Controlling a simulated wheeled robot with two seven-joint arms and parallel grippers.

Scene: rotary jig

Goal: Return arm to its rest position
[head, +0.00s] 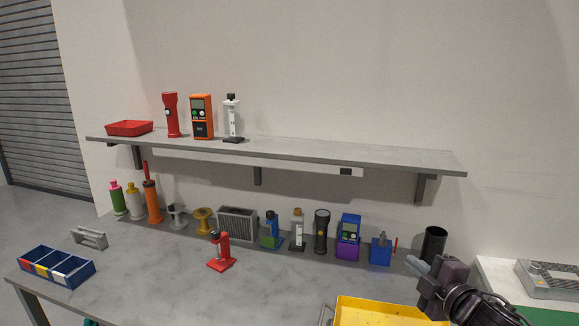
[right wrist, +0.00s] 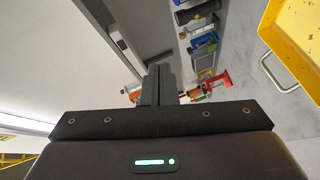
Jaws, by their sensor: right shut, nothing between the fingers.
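My right gripper (head: 422,266) is at the lower right in the head view, above the right part of the grey workbench (head: 150,275). Its fingers are together and hold nothing. In the right wrist view the closed fingers (right wrist: 157,82) show in the middle. The gripper is apart from the black cup (head: 433,243) behind it and from the yellow tray (head: 385,312) at the front edge of the picture. My left gripper is not in either view.
A red device (head: 220,252) stands mid-bench, with several tools and bottles in a row behind it. A blue divided bin (head: 57,268) is at the left. A grey shelf (head: 300,153) runs above the bench. The bench's front-left area is mostly clear.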

